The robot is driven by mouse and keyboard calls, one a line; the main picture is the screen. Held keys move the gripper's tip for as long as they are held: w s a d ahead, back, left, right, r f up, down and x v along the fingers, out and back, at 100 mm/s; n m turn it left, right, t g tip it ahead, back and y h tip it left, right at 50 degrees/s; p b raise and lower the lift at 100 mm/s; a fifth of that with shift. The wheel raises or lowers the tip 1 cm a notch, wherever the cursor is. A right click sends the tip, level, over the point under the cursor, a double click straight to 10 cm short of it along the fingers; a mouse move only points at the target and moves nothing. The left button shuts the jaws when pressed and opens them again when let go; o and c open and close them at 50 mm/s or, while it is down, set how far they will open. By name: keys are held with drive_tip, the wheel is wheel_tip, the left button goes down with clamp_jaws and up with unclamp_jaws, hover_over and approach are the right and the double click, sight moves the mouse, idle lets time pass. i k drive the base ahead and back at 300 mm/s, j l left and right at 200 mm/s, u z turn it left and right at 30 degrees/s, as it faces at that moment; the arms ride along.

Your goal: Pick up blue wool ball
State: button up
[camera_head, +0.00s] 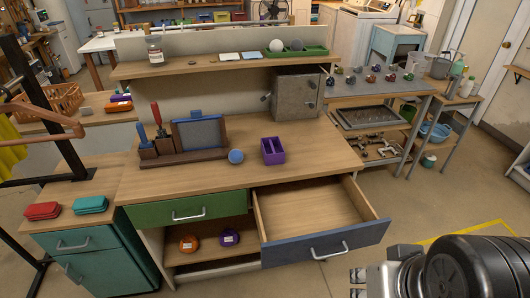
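A small blue ball (236,156), which looks like the blue wool ball, rests on the wooden desktop (315,150). It sits between a dark wooden stand on its left and a purple two-compartment holder (273,151) on its right. Its surface texture is too small to make out. My gripper (358,284) is at the bottom right edge of the view, in front of and to the right of the desk, well away from the ball. Its fingertips show a gap with nothing between them.
The blue-fronted drawer (325,245) is pulled open and sticks out toward my gripper. A grey metal box (297,92) stands behind the holder. A raised shelf (200,65) bears a jar and a green tray with two balls. The right desktop is clear.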

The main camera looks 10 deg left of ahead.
sight(236, 157)
drive_tip(key=i+j, duration=0.25)
drive_tip(key=j, duration=0.15)
drive_tip(key=i+j, duration=0.2)
drive_tip(key=j, duration=0.25)
drive_tip(key=i+j, duration=0.25)
drive_tip(key=j, duration=0.15)
drive_tip(key=i+j, duration=0.2)
drive_tip(key=j, duration=0.2)
drive_tip(key=i+j, duration=0.25)
drive_tip(key=j, duration=0.15)
drive_tip(key=i+j, duration=0.25)
drive_tip(key=j, duration=0.2)
drive_tip(key=l+z, duration=0.05)
